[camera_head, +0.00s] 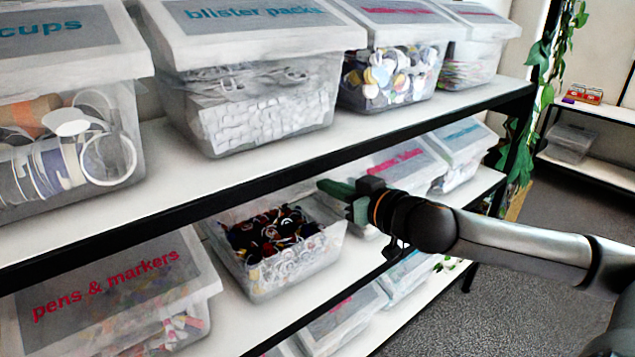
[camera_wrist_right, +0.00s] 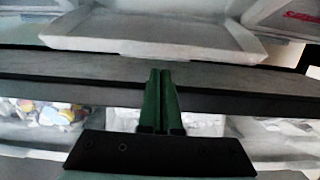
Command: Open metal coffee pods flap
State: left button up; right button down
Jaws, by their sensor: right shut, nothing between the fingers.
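A clear bin (camera_head: 283,279) holding many small dark, brown and white round pods stands on the middle shelf. Its top shows open, with the contents in plain view. No label on this bin can be read, and its flap cannot be made out. My right gripper (camera_head: 335,189) is at the bin's back right, close under the upper shelf's edge. Its green fingers are shut, with nothing between them. In the wrist view the shut fingers (camera_wrist_right: 161,90) stand together in front of a dark shelf edge. Whether they touch anything cannot be told. My left gripper is out of view.
The upper shelf's black edge (camera_head: 240,175) runs close above the bin. A closed "pens & markers" bin (camera_head: 125,290) stands to its left, other lidded bins (camera_head: 400,165) to its right. A "blister packs" bin (camera_head: 265,105) stands above. The aisle floor (camera_head: 520,280) is free.

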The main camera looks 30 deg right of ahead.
aim_at(313, 190)
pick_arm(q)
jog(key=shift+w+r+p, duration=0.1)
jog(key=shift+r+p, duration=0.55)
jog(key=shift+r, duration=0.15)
pick_arm(e)
jog(key=shift+w+a+f, duration=0.15)
jog(key=shift+w, duration=0.8)
jog(key=shift+w+a+f, duration=0.15)
jog(key=shift+w, duration=0.75)
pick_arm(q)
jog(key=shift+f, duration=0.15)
pick_arm(e)
jog(key=f+b, duration=0.1)
jog(key=b, duration=0.1)
jog(key=f+t+b, duration=0.1)
jog(key=b, duration=0.1)
jog(key=shift+s+f+b, duration=0.2)
jog(key=shift+s+b, duration=0.15)
jog(key=shift+s, duration=0.1)
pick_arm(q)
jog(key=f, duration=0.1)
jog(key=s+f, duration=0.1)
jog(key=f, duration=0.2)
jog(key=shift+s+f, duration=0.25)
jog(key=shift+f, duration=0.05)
pick_arm(e)
jog(key=shift+r, duration=0.2)
